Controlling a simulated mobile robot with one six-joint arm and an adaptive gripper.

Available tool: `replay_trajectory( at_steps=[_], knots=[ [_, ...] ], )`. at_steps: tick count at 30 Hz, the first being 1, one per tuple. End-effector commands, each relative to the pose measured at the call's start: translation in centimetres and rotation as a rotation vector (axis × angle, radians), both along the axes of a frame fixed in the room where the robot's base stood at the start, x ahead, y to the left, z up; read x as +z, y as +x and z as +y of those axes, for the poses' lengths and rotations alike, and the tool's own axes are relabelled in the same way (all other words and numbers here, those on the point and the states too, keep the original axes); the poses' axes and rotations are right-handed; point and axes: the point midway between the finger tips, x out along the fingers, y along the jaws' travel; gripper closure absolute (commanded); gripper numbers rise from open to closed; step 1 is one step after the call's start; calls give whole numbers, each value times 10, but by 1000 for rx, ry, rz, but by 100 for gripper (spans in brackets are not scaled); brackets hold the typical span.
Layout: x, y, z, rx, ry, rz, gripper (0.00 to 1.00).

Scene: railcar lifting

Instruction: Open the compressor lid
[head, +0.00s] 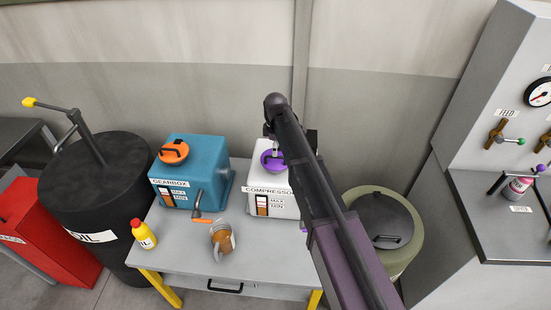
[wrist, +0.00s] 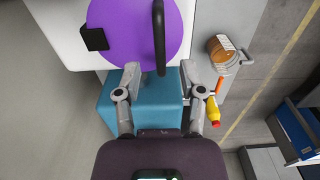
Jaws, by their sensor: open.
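The compressor (head: 285,208) is a white box with a level window, standing on the workbench behind my arm. Its round purple lid (head: 268,161) appears to lie shut on top, partly hidden by my arm. In the wrist view the lid (wrist: 118,32) fills the upper middle, with a black hinge block (wrist: 93,38) at its left and a black bar handle (wrist: 158,35). My gripper (wrist: 161,70) is open, with its two fingertips on either side of the handle's near end. I cannot tell whether they touch it. In the head view my arm hides most of the gripper.
Left of the compressor stands the blue gearbox (head: 210,178) with an orange lid (head: 173,151). A jug of brown liquid (head: 222,240) and a yellow bottle (head: 144,234) stand on the workbench (head: 190,262). A black oil drum (head: 105,205) is left, a lidded bin (head: 412,235) right.

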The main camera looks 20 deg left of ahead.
Motion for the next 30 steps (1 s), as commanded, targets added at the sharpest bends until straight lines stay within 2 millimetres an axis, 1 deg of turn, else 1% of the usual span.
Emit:
replay_trajectory(
  at_steps=[1,3,10,16,26,27,29,30],
  knots=[
    [-8,0,0,0,0,0,49],
    [-13,0,1,1,0,0,49],
    [-26,0,1,1,0,0,49],
    [-30,0,1,1,0,0,49],
    [-30,0,1,1,0,0,49],
    [-30,0,1,1,0,0,54],
    [-30,0,1,1,0,0,72],
    [-30,0,1,1,0,0,84]
  ],
)
